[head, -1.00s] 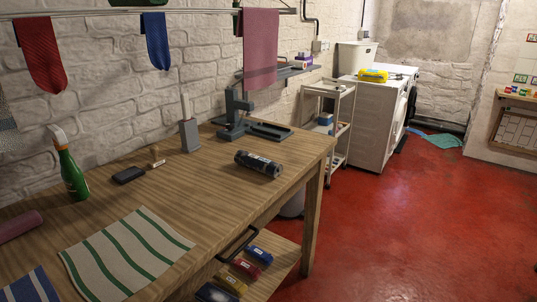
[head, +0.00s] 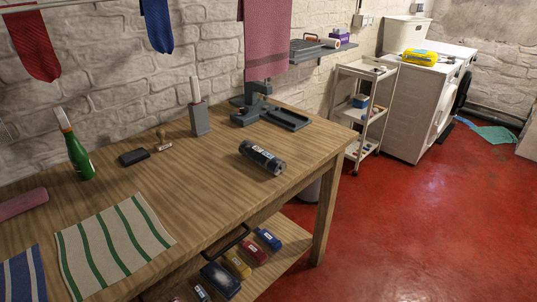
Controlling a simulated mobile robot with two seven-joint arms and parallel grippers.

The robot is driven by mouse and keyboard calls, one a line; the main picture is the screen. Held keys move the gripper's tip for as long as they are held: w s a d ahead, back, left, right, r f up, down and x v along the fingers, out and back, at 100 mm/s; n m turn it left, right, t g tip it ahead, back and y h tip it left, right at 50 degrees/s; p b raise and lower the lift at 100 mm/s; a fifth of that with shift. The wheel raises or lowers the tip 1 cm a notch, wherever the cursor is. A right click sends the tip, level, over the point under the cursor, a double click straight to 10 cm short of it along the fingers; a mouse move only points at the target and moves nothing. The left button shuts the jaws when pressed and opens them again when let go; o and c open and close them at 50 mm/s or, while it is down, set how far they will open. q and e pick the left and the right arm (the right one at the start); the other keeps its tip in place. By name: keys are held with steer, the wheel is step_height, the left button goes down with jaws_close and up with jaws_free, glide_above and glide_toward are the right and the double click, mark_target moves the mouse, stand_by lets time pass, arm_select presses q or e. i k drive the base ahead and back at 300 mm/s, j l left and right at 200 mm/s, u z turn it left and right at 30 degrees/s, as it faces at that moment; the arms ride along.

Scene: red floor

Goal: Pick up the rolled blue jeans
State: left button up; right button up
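No item is plainly rolled blue jeans. A dark roll with a pale printed band (head: 262,157) lies on the wooden table near its right edge; it looks black-grey rather than denim. On the lower shelf, a dark blue bundle (head: 221,279) lies partly under the table edge, too small to identify surely. A brighter blue packet (head: 268,238) lies farther back on that shelf. Neither of my grippers is in view.
The wooden table (head: 215,180) also holds a green spray bottle (head: 80,160), a striped cloth (head: 115,245), a grey press (head: 255,105) and a stamp (head: 162,142). A white trolley (head: 362,105) stands behind. Red floor (head: 420,230) is clear at right.

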mark_target(263, 158)
steer(key=i+l, duration=0.85)
steer(key=l, duration=0.2)
steer(key=i+l+u, duration=0.15)
steer(key=u, duration=1.15)
